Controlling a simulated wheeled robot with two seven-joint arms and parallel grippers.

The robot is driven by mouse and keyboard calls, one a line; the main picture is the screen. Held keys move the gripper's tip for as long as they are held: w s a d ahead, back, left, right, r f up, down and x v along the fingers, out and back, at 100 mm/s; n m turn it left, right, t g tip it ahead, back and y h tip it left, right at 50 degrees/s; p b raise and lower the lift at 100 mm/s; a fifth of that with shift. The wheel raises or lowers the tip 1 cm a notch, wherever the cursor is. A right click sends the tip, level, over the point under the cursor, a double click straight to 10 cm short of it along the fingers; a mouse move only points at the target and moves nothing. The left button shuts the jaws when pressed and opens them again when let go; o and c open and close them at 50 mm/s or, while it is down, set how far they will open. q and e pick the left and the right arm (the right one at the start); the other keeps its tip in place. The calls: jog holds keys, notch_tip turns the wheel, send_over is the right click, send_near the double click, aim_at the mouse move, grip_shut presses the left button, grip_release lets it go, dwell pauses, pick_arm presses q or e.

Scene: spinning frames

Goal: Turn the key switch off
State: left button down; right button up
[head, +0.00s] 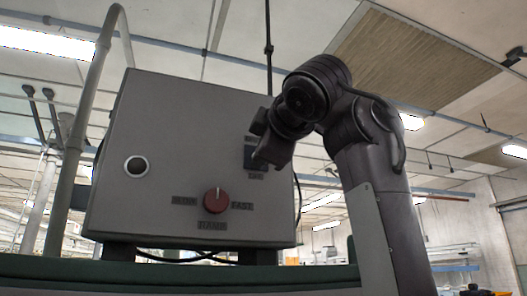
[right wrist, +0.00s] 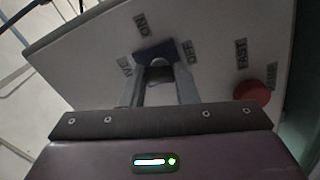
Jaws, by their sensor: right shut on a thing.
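The key switch (head: 254,157) is a dark square plate on the upper right of a grey control box (head: 160,150). In the right wrist view its blue plate (right wrist: 152,49) shows with ON and OFF labels around it. My right gripper (head: 262,150) reaches the switch from the right and covers part of it. In the right wrist view the fingers of my right gripper (right wrist: 160,77) are shut on the key (right wrist: 160,72) in front of the plate. The key is mostly hidden, so its exact angle is unclear. My left gripper is not in view.
A red knob (head: 216,200) with SLOW, FAST and HAND-like labels sits low on the box face. A round black button (head: 136,166) is on the left. A grey pipe (head: 88,130) stands left of the box. A dark green edge (head: 190,271) runs below.

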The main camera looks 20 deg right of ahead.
jog(key=shift+n, duration=1.6)
jog(key=shift+o, duration=0.2)
jog(key=o, duration=1)
jog(key=shift+c, duration=0.2)
jog(key=s+b, duration=0.4)
jog(key=s, duration=0.3)
jog(key=shift+s+d+b, duration=0.15)
jog(key=shift+s+b, duration=0.15)
jog(key=shift+s, duration=0.05)
